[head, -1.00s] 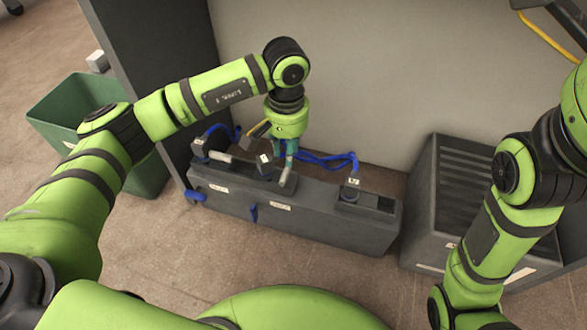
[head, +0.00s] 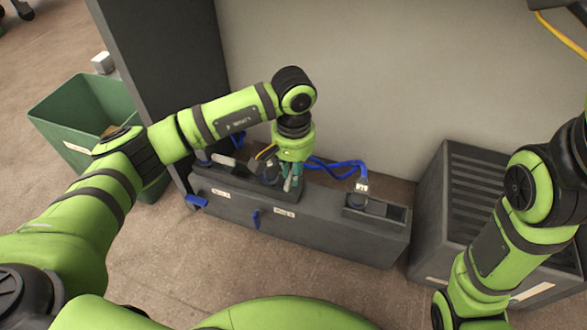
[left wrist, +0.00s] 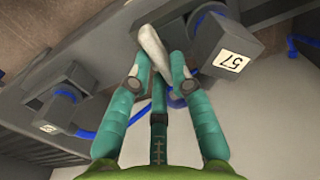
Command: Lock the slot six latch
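A long dark grey slot box (head: 330,238) with white labels stands on the floor against the wall. My left gripper (head: 291,183) points down at its middle. In the left wrist view the teal fingers (left wrist: 160,62) have a pale grey latch lever (left wrist: 152,45) between their tips, and appear to close on its sides. The lever is mostly hidden by the gripper in the head view. I cannot read which slot is six. My right gripper is out of view.
Another plug (head: 360,188) with a blue cable (head: 335,168) stands at the box's right slot. A green bin (head: 80,115) is at left, a ribbed grey crate (head: 455,190) at right. The floor in front is clear.

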